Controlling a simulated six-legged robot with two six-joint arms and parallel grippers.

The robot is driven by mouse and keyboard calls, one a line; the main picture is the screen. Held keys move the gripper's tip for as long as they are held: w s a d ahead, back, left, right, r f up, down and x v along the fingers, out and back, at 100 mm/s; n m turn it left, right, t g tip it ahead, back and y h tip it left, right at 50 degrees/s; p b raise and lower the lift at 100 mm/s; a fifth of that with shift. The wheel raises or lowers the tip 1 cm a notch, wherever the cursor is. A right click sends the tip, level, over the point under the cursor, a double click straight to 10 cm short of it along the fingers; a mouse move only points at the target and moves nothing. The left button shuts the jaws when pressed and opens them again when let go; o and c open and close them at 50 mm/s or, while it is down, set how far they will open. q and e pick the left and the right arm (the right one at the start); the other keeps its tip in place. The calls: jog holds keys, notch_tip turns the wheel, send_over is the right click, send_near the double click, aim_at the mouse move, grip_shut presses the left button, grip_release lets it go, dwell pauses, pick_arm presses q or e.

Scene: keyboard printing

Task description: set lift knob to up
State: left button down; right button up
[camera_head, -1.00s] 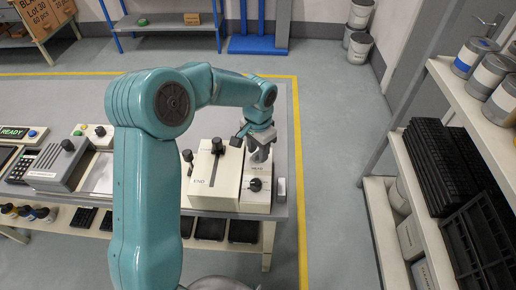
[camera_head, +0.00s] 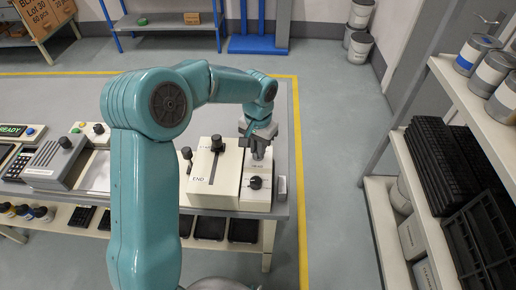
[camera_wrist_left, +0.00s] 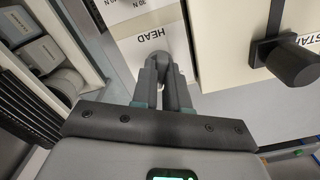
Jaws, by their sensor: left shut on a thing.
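My left gripper (camera_head: 258,152) is at the far end of the narrow white panel (camera_head: 257,201), pointing down. In the left wrist view its fingers (camera_wrist_left: 166,85) are shut on a small grey knob (camera_wrist_left: 167,62) just beyond the printed word HEAD. The fingers hide most of this knob, so its setting cannot be read. It appears to be the lift knob, but no lift label shows. A separate black dial (camera_head: 255,183) sits at the near end of the same panel, clear of the gripper. My right gripper is in neither view.
Left of the panel stands a cream box (camera_head: 212,188) with a slot marked END and a black knob (camera_head: 217,144), which also shows near the gripper in the wrist view (camera_wrist_left: 294,65). A grey device (camera_head: 52,163) stands farther left. Shelves (camera_head: 434,150) stand right, past a floor gap.

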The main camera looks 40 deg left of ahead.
pick_arm(q)
jog(key=n+b, duration=0.1)
jog(key=n, duration=0.2)
jog(key=shift+w+n, duration=0.1)
jog(key=shift+n, duration=0.2)
jog(key=n+b, duration=0.1)
jog(key=n, duration=0.2)
jog(key=shift+n, duration=0.3)
jog(key=n+b, duration=0.1)
jog(key=n, duration=0.2)
jog(key=shift+n, duration=0.3)
jog(key=shift+a+r+n+b, duration=0.1)
jog(key=shift+n+b, duration=0.5)
jog(key=shift+n, duration=1.2)
jog(key=c, duration=1.1)
grip_release()
jog(key=shift+c, duration=0.2)
notch_tip(320, 180, up, 16)
jog(key=p, duration=0.2)
jog(key=shift+r, duration=0.15)
